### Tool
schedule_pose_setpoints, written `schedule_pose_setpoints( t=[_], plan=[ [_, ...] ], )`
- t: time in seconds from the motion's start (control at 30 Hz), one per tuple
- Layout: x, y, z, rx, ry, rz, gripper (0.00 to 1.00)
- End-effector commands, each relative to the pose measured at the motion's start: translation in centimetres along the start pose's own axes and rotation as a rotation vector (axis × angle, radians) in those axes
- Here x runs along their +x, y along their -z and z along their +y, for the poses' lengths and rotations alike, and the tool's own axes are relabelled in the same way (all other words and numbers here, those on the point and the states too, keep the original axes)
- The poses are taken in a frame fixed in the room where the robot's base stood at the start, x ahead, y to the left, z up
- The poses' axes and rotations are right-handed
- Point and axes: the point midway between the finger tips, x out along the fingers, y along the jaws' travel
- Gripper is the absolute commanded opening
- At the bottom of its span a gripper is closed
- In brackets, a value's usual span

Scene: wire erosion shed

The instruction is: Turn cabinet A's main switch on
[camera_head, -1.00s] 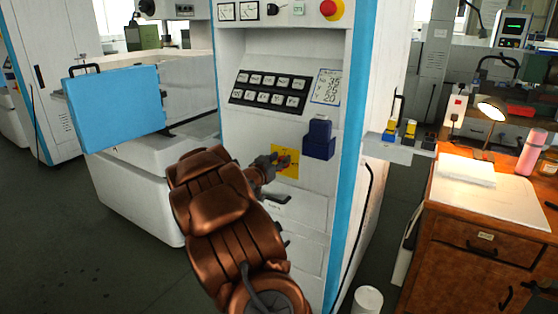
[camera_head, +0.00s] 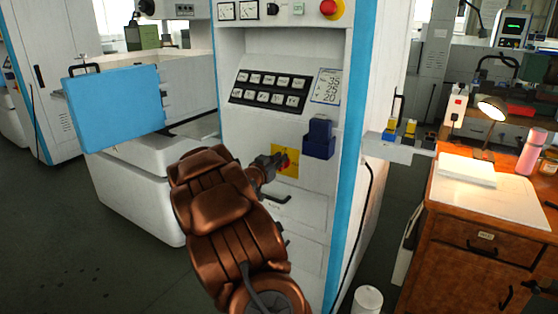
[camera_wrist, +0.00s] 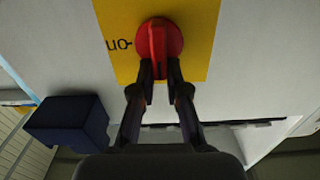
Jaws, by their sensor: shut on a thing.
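Cabinet A's main switch is a red rotary knob (camera_wrist: 158,45) with a raised bar handle on a yellow plate (camera_wrist: 115,15). In the head view the plate (camera_head: 291,171) is on the white cabinet front (camera_head: 245,130), with the knob partly hidden. My gripper (camera_head: 282,160) is at the knob. In the wrist view my gripper (camera_wrist: 160,72) has its two fingertips closed on either side of the near end of the handle. An upside-down "on" mark with a dash is left of the knob there. The handle runs upright in that view, roughly square to the dash.
A dark blue box (camera_head: 319,139) sticks out from the cabinet just right of the plate; it shows at left in the wrist view (camera_wrist: 68,122). A black drawer handle (camera_head: 276,199) is below. A blue panel (camera_head: 115,107) stands out at left. A wooden desk (camera_head: 480,215) is at right.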

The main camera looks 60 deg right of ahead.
Motion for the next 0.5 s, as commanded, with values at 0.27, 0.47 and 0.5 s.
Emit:
schedule_pose_setpoints(
  t=[0.27,0.47,0.5],
  plan=[
    [-0.08,-0.39,0.22,0.122,0.001,-0.002,0.00],
    [-0.11,-0.46,0.58,0.275,0.002,0.000,0.00],
    [-0.08,-0.50,0.73,0.310,0.000,0.000,0.00]
  ],
)
